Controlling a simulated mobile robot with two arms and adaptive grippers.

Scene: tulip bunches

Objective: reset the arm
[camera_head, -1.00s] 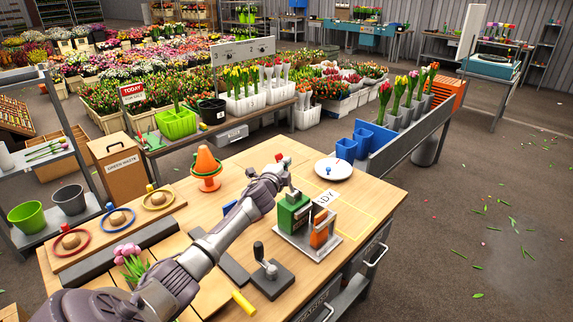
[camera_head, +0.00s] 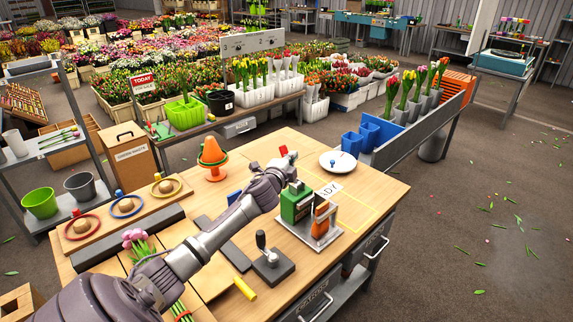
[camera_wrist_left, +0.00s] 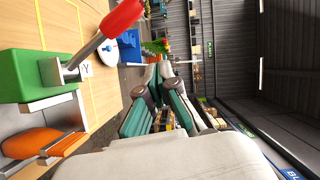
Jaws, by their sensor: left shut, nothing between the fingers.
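My left arm reaches in from the lower left of the head view across the wooden table (camera_head: 375,188). Its gripper (camera_head: 290,158) is over the table, behind the green box and near a small red part. In the left wrist view the gripper fingers (camera_wrist_left: 160,72) show at the middle, shut and empty. The green box (camera_head: 296,203) and an orange block (camera_head: 324,215) stand on a grey metal plate. In the left wrist view the green box (camera_wrist_left: 38,77) is at the left, with a red-handled lever (camera_wrist_left: 115,20) above it. My right gripper is not in view.
A black lever press (camera_head: 272,264) and pink tulips (camera_head: 134,238) lie nearer. Colored rings (camera_head: 126,206) sit on a board at the left. Floor at right is mostly open.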

